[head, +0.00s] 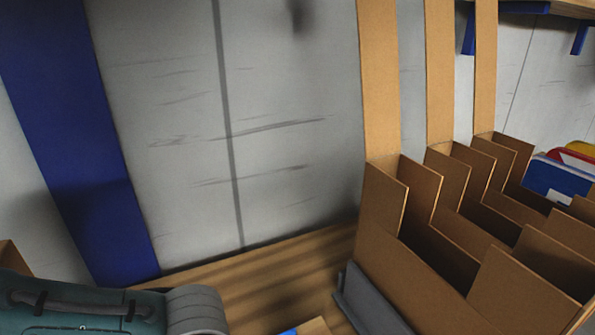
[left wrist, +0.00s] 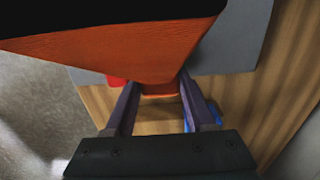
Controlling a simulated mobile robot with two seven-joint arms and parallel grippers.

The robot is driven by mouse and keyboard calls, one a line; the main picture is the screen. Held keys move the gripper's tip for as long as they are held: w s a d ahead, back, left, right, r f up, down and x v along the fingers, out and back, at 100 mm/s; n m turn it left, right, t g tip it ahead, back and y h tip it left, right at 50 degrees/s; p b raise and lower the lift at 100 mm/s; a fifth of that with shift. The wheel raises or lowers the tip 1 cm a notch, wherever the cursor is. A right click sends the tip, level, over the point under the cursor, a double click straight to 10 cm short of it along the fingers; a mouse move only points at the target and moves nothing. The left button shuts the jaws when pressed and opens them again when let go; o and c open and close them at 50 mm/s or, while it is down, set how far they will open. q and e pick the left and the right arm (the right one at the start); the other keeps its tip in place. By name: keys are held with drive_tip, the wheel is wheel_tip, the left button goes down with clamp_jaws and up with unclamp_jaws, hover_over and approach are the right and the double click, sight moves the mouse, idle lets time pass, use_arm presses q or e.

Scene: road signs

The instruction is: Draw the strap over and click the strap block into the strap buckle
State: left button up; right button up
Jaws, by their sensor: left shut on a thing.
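My left gripper (left wrist: 158,92) shows in the left wrist view, with its two dark fingers closed on the narrow lower end of an orange piece (left wrist: 130,55). The piece widens away from the fingers and has a black part (left wrist: 90,18) over it. I cannot tell for sure whether it is the strap block. No strap or strap buckle can be made out for certain in either view. Neither gripper shows in the head view, and my right gripper is out of sight.
A brown slotted rack (head: 400,270) stands at the right on a wooden surface (head: 265,285), with tall tan boards rising from it. A teal bag (head: 85,312) lies at the lower left beside a grey roll (head: 195,308). The grey wall (head: 280,130) closes the back.

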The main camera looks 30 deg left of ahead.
use_arm(q)
drive_tip(key=o, duration=1.1)
drive_tip(key=shift+o, duration=0.2)
drive_tip(key=shift+r, duration=0.1)
wheel_tip(320, 180, up, 10)
drive_tip(key=p, duration=0.5)
drive_tip(key=s+d+r+n+t+h+p, duration=0.1)
drive_tip(key=s+d+r+p, duration=0.1)
drive_tip(key=d+r+p, duration=0.45)
drive_tip(key=s+d+r+t+h+p, duration=0.1)
drive_tip(key=d+r+h+p, duration=0.15)
drive_tip(key=r, duration=0.65)
drive_tip(key=s+a+r+n+t+y+p, duration=0.2)
drive_tip(key=s+a+r+n+y+p, duration=0.15)
drive_tip(key=a+r+p, duration=0.6)
wheel_tip(320, 180, up, 38)
drive_tip(key=d+p, duration=0.1)
drive_tip(key=p, duration=3.1)
drive_tip(key=shift+d+n, duration=0.15)
drive_tip(key=shift+n, duration=0.2)
